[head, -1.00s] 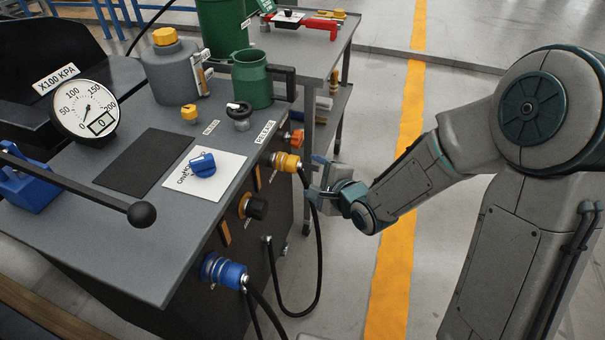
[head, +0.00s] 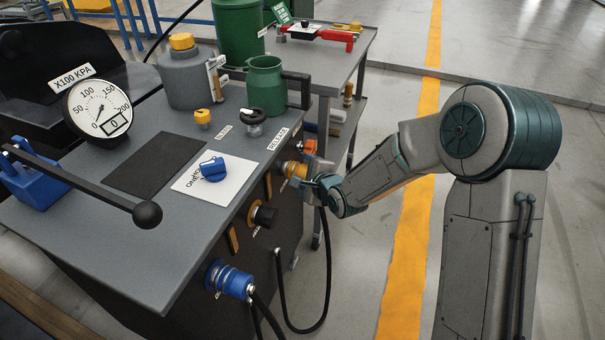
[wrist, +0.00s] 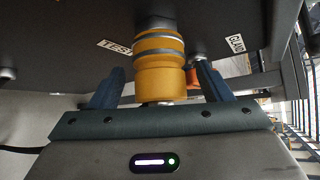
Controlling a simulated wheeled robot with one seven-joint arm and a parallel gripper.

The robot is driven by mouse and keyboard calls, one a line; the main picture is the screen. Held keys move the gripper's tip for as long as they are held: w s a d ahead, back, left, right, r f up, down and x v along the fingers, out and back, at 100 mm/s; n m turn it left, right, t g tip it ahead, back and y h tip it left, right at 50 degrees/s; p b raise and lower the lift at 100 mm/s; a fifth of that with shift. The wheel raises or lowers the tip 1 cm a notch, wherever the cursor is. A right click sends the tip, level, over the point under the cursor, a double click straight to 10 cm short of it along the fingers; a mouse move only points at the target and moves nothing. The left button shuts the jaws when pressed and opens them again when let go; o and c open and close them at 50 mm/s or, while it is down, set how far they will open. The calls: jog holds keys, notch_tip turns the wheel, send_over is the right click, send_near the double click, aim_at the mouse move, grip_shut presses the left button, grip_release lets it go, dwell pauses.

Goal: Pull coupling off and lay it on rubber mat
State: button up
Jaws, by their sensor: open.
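The yellow coupling (head: 291,170) sits on the front panel of the grey bench, with a black hose hanging below it. In the wrist view the yellow coupling (wrist: 160,65) stands between the two blue fingers of my gripper (wrist: 161,88), with a gap showing on each side. My gripper (head: 308,178) is open around it in the head view, where its fingers are partly hidden. The black rubber mat (head: 155,163) lies flat and bare on the bench top.
A blue coupling (head: 229,280) with a hose and a black knob (head: 263,216) stick out of the same panel. A white card (head: 200,188) with a blue cap lies beside the mat. A lever with a black ball (head: 147,214) crosses the bench's near left.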

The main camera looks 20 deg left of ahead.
jog(key=c, duration=1.2)
jog(key=shift+s+d+p, duration=0.15)
jog(key=shift+d+p, duration=0.5)
jog(key=shift+d, duration=1.45)
jog(key=shift+d, duration=0.1)
jog(key=shift+o, duration=0.2)
jog(key=shift+d+r+p, duration=0.1)
jog(key=shift+d+p, duration=0.45)
jog(key=shift+d, duration=0.45)
jog(key=shift+s+d+p, duration=0.15)
jog(key=shift+d+p, duration=0.2)
jog(key=shift+d, duration=0.55)
